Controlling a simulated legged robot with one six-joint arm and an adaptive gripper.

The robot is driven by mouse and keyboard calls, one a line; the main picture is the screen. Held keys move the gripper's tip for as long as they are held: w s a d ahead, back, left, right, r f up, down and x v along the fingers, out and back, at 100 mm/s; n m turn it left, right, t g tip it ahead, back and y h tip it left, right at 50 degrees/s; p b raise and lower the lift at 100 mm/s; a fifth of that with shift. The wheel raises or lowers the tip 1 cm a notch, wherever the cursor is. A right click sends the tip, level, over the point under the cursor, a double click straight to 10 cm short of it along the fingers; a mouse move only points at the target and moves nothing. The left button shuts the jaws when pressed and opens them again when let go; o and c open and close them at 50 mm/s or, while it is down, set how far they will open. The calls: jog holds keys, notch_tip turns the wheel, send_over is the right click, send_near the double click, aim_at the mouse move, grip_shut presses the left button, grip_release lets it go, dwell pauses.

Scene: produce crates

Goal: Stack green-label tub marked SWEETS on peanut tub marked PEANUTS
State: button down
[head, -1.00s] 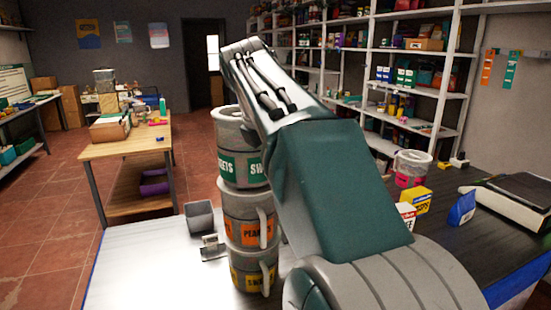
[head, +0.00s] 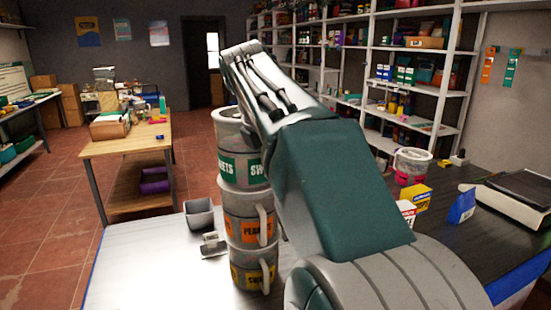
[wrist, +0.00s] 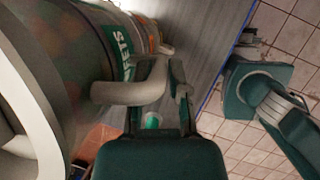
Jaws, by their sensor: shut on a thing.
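The green-label SWEETS tub (head: 240,169) is at the top of an upright stack in the head view. It stands directly over the orange-label PEANUTS tub (head: 246,229) and looks in contact with it. In the wrist view the SWEETS tub (wrist: 85,50) fills the left side, with its pale handle (wrist: 125,92) toward my gripper (wrist: 162,100). My gripper is shut on this handle. In the head view my arm hides the gripper and the right side of the SWEETS tub.
A yellow-label tub (head: 253,275) is under the PEANUTS tub on the bright worktop. Boxes, a pink-label tub (head: 411,164) and a black book (head: 515,190) are on the right. The worktop's left part is clear.

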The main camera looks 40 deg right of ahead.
jog(key=c, duration=0.5)
grip_release()
jog(key=shift+c, duration=0.2)
jog(key=v, duration=1.2)
jog(key=shift+f, duration=0.1)
jog(key=s+a+f+m+t+y, duration=0.1)
jog(key=s+a+f+m, duration=0.3)
jog(key=f, duration=0.6)
jog(key=s+a+f+m+t+y, duration=0.2)
jog(key=s+a+f+m, duration=0.2)
jog(key=f, duration=0.7)
jog(key=s+a+f+m+t+y, duration=0.1)
jog(key=s+a+f+m, duration=0.4)
jog(key=a+f+m, duration=0.3)
notch_tip(320, 180, down, 2)
jog(key=shift+f+m+y, duration=0.2)
jog(key=shift+m+y, duration=0.1)
jog(key=shift+m, duration=0.8)
